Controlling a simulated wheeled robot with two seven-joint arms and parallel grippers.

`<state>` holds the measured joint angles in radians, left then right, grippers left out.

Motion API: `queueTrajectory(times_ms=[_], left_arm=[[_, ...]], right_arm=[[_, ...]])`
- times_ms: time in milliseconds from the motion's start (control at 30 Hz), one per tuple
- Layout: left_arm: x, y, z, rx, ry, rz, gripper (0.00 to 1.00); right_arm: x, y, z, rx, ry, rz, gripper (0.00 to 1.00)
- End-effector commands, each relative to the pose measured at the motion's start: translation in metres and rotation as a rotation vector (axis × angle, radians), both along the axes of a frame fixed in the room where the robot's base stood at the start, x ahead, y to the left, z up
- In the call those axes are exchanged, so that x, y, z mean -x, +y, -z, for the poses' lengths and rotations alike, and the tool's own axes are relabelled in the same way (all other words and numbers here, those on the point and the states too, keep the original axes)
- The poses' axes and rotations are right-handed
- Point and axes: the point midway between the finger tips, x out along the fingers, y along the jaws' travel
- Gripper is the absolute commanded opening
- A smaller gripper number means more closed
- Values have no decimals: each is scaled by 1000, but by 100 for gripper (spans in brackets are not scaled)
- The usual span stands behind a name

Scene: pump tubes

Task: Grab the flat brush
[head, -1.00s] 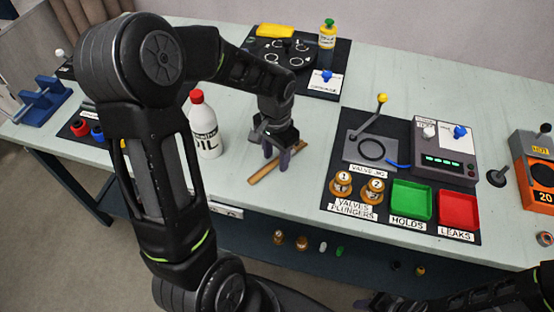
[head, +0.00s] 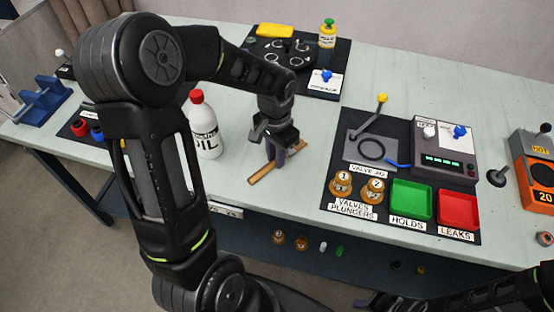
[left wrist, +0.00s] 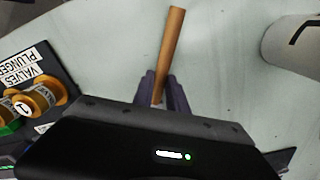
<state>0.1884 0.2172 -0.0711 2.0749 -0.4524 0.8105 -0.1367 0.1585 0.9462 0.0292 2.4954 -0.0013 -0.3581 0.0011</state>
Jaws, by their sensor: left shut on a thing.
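The flat brush (head: 262,172) lies on the pale table, with its wooden handle pointing to the near left. In the left wrist view the brush handle (left wrist: 172,50) runs up from between the two fingers. My left gripper (head: 278,156) points down over the brush and is shut on it; its fingers (left wrist: 164,92) also show in the left wrist view, one on each side of the handle. The brush's far end is partly hidden by the gripper. A dark part of my right gripper (head: 378,301) shows at the bottom edge; its jaws are unclear.
A white oil bottle (head: 206,140) with a red cap stands left of the brush. To the right is a dark mat with the valve jig (head: 372,150), valve plungers (head: 373,188), a green tray (head: 411,184) and a red tray (head: 459,193). The table just around the brush is clear.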

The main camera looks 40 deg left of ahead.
Motion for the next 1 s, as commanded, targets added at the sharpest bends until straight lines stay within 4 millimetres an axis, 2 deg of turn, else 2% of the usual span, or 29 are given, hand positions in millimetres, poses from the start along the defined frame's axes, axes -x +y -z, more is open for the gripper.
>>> queueTrajectory(times_ms=[500,633,767,1000], left_arm=[[0,0,0,0,0,0,0],[-1,0,-6,-1,-2,0,0],[-1,0,-22,-1,-3,0,0],[-1,0,-69,-2,-5,0,0]], right_arm=[[0,0,0,0,0,0,36],[0,0,0,0,0,0,36],[0,0,0,0,0,0,36],[0,0,-1,0,0,0,36]])
